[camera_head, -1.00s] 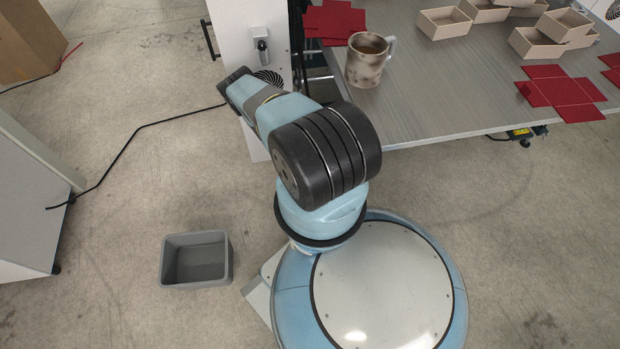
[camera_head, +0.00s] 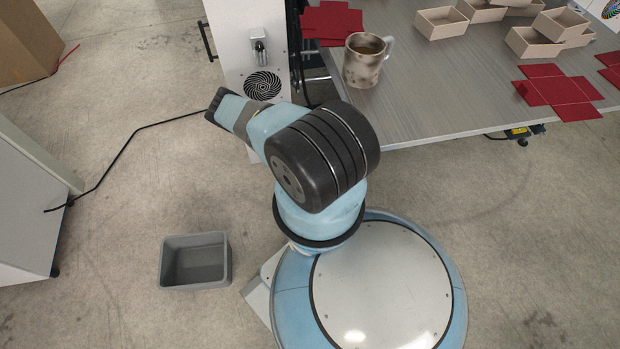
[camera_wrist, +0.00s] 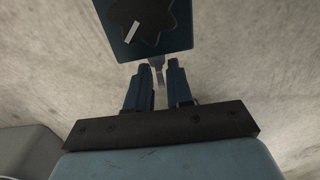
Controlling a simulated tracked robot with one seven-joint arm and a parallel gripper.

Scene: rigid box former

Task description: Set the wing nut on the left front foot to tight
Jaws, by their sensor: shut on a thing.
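In the wrist view my gripper (camera_wrist: 158,84) has its two dark fingers close together around a narrow grey piece (camera_wrist: 158,72). This piece appears to be the wing nut, just below a dark blue block; its full shape and setting cannot be made out. The blue block (camera_wrist: 178,42) carries a black star-shaped knob (camera_wrist: 153,18) with a white pointer mark, tilted toward the upper right. In the head view my arm reaches toward the white machine cabinet (camera_head: 238,50), and my gripper and the foot are hidden behind the arm.
A grey bin (camera_head: 195,261) stands on the floor at lower left. A black cable crosses the floor. The table (camera_head: 440,90) holds a mug (camera_head: 363,62), red box blanks (camera_head: 558,92) and several pale boxes (camera_head: 440,22). Open floor lies between bin and cabinet.

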